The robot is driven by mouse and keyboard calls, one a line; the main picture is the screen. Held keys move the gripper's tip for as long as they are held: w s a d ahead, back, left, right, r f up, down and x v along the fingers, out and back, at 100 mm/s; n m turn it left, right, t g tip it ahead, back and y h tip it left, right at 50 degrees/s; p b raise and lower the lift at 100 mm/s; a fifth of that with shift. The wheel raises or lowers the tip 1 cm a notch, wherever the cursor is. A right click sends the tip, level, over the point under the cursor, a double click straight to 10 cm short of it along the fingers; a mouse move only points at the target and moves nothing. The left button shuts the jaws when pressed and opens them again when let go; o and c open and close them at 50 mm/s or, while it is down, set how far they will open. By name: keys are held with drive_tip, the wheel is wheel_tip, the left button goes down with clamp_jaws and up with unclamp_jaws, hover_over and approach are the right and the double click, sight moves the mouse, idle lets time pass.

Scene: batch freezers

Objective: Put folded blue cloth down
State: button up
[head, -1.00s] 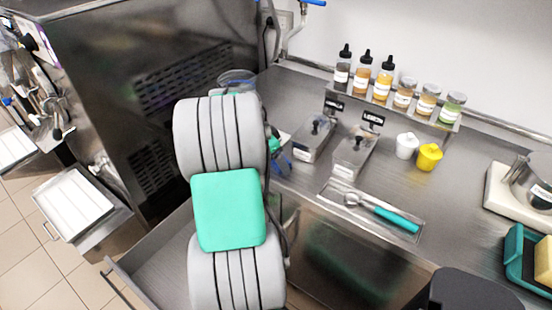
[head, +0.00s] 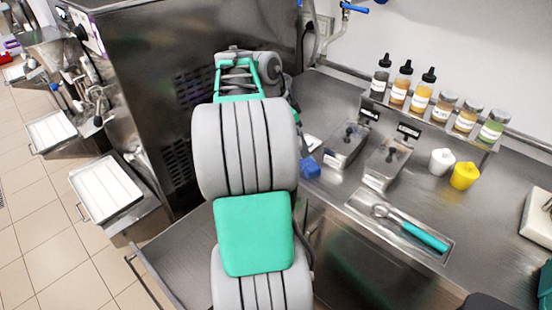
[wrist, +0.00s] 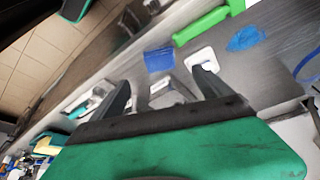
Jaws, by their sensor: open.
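A folded blue cloth (head: 309,167) lies on the steel counter just right of my arm in the head view. In the wrist view, what looks like the same blue cloth (wrist: 158,60) lies flat beyond my fingertips, apart from them. My gripper (wrist: 162,88) is open, with one dark finger on each side and no cloth between them. In the head view my arm hides the gripper's fingers. A second, irregular blue patch (wrist: 245,39) lies farther right in the wrist view; I cannot tell what it is.
Two metal topping bins (head: 385,162) stand right of the cloth. A tray with a teal-handled scoop (head: 424,236) lies in front. Bottles and jars (head: 420,98) line the back ledge. A large steel freezer (head: 160,90) stands left. A white item (head: 311,143) lies behind the cloth.

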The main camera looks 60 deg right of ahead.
drive_tip(key=w+a+n+t, duration=0.2)
drive_tip(key=w+a+n, duration=0.25)
drive_tip(key=a, duration=0.55)
drive_tip(key=w+a+f+n+t+y, duration=0.1)
drive_tip(key=w+a+n, duration=0.2)
drive_tip(key=a+n, duration=0.45)
drive_tip(key=w+a+n+t, duration=0.2)
drive_tip(key=w+a+n, duration=0.2)
drive_tip(key=a, duration=0.7)
drive_tip(key=s+a+f+n+y, duration=0.1)
drive_tip(key=a+n, duration=0.3)
drive_tip(key=a, duration=0.4)
drive_tip(key=s+a+f+n+y, duration=0.1)
drive_tip(key=s+a+f+n, duration=0.2)
drive_tip(key=a, duration=0.5)
drive_tip(key=shift+s+f+n+t+y, duration=0.15)
drive_tip(key=shift+s+n+t+y, duration=0.2)
drive_tip(key=shift+n, duration=0.45)
drive_tip(key=shift+w, duration=0.1)
drive_tip(key=shift+c, duration=0.6)
